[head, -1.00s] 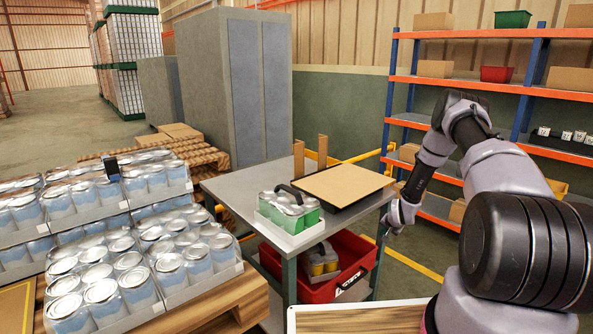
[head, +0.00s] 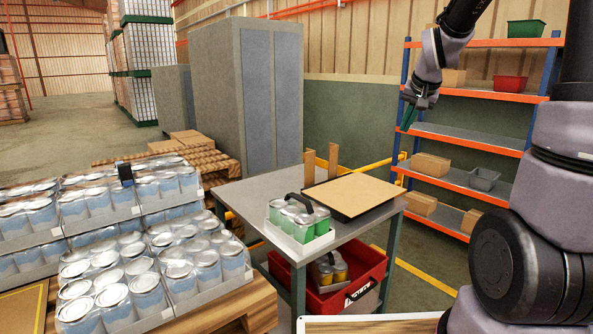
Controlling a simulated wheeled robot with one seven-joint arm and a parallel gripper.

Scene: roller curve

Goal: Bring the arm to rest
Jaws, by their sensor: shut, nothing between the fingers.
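My arm rises at the right of the head view, folded upward, with the forearm reaching out of the top of the picture. My gripper (head: 409,118) hangs below the wrist, pointing down in front of the shelf rack, well above and to the right of the grey table (head: 252,200). It is shut and holds nothing. It touches nothing that I can see.
The table holds a white tray of green cans (head: 300,222) and a cardboard sheet on a black tray (head: 354,193). A red bin (head: 372,262) sits beneath. Pallets of blue cans (head: 141,292) stand left. The orange shelf rack (head: 462,135) stands behind my gripper.

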